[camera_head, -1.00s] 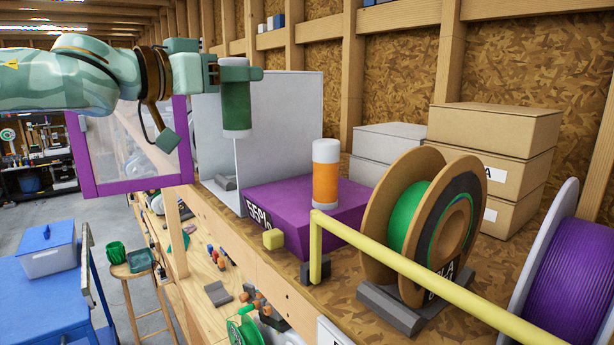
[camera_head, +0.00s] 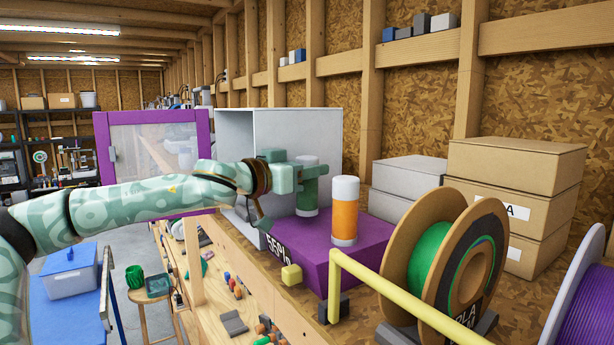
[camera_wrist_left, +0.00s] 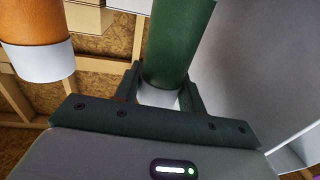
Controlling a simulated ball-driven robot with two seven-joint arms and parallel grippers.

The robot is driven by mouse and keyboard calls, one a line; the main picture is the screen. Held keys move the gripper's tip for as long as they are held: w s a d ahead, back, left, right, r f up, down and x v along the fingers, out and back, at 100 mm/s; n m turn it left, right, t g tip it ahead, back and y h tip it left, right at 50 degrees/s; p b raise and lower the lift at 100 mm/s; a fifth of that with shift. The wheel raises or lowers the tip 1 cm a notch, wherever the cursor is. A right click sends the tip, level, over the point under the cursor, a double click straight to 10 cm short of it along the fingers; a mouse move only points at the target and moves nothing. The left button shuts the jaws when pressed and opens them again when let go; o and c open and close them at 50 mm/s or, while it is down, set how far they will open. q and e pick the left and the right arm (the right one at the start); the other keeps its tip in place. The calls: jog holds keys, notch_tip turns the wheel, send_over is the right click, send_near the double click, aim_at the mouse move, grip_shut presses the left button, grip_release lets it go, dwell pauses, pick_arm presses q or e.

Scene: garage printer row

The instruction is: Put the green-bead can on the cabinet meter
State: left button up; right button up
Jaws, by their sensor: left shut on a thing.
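The green-bead can (camera_head: 307,203), green with pale ends, is upright in my left gripper (camera_head: 306,182), which is shut on it. The purple box with a readout on its front (camera_head: 318,262), apparently the cabinet meter, sits on the shelf below and to the right. The can's lower end is by the box's back left corner; I cannot tell whether it touches. An orange can (camera_head: 344,217) with white ends stands upright on the box. In the left wrist view the green can (camera_wrist_left: 180,45) is between the fingers and the orange can (camera_wrist_left: 35,28) is apart from it. My right gripper is out of view.
An open grey cabinet (camera_head: 318,135) is behind the held can, its purple-framed door (camera_head: 207,130) swung left. A yellow rail (camera_head: 385,287) runs along the shelf front. A filament spool (camera_head: 425,240) and boxes (camera_head: 512,205) are at right.

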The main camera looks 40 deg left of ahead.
pick_arm(q)
jog(key=shift+w+a+f+p, duration=0.15)
jog(key=shift+f+p, duration=0.15)
jog(key=shift+f, duration=0.55)
jog(key=shift+a+f, duration=0.1)
jog(key=shift+s+f, duration=0.1)
jog(key=shift+s, duration=0.1)
jog(key=o, duration=1.2)
jog(key=shift+w+d, duration=0.1)
jog(key=shift+d, duration=0.1)
jog(key=shift+a, duration=0.1)
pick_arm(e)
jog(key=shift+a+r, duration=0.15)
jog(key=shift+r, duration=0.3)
